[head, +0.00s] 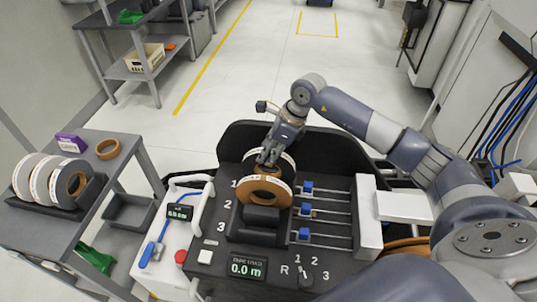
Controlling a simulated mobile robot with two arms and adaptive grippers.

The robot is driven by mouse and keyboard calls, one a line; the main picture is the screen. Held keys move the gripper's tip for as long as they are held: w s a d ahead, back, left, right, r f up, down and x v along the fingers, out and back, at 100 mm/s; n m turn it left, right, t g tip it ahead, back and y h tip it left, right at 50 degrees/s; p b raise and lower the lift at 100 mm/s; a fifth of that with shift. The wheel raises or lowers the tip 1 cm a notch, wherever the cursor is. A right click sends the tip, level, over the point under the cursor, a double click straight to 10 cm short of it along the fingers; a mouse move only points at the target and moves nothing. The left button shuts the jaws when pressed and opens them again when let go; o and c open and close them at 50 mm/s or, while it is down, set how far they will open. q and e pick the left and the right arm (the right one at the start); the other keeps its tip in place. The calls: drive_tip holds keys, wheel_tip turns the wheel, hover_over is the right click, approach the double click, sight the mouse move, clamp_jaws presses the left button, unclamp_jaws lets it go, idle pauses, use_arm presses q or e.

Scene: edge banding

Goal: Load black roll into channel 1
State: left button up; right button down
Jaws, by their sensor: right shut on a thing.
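A dark-edged roll with a pale face (289,162), which looks like the black roll, stands upright at the back of the machine's roll holder, beside the label 1 (234,184). My right gripper (268,160) reaches down from above and is shut on it. The gripper and the roll in front hide part of it, so I cannot tell whether it rests on the bottom of channel 1. A wood-brown roll (266,190) stands just in front, near label 2. The front channel near label 3 (221,226) looks empty. My left gripper is not in view.
Blue sliders (307,187) on rails lie right of the channels. A display (246,269) and a selector knob (305,279) are in front. Several rolls (50,180) stand in a rack on the left cart, with an orange-brown ring (108,149) and a purple box (71,142).

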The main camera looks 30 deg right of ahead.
drive_tip(key=shift+f, duration=0.6)
drive_tip(key=shift+w+f, duration=0.1)
drive_tip(key=shift+f, duration=0.15)
drive_tip(key=shift+f+b, duration=0.3)
drive_tip(key=shift+b, duration=0.05)
drive_tip(key=c, duration=1.4)
unclamp_jaws()
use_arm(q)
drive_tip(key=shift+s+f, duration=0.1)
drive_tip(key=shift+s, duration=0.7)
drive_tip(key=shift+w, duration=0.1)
